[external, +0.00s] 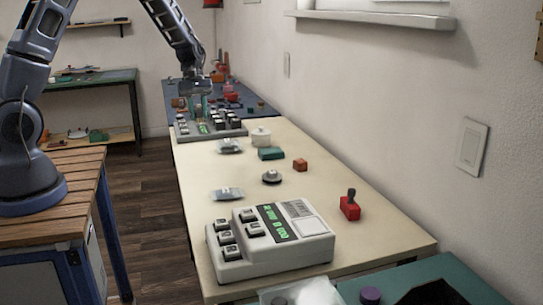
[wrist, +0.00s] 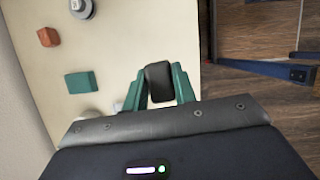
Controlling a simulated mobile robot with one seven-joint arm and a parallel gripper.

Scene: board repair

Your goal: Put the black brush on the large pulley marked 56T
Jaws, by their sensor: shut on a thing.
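My gripper (wrist: 158,88) has its teal fingers shut on a dark block-shaped thing, which I take for the black brush (wrist: 159,76). In the external view my gripper (external: 202,104) hangs over the far end of the cream table, above or close to a grey keyed device; the brush cannot be made out there. A round grey piece with a raised hub (external: 272,176) lies mid-table, clear of my gripper; it also shows at the top of the wrist view (wrist: 82,7). It may be a pulley, but no 56T marking is readable.
A green block (external: 271,154), a red block (external: 300,165) and a white lidded jar (external: 261,137) stand mid-table. A large keyed device (external: 270,240) fills the near end, beside a red piece with a black handle (external: 350,206). Another keyed device (external: 210,126) stands far off.

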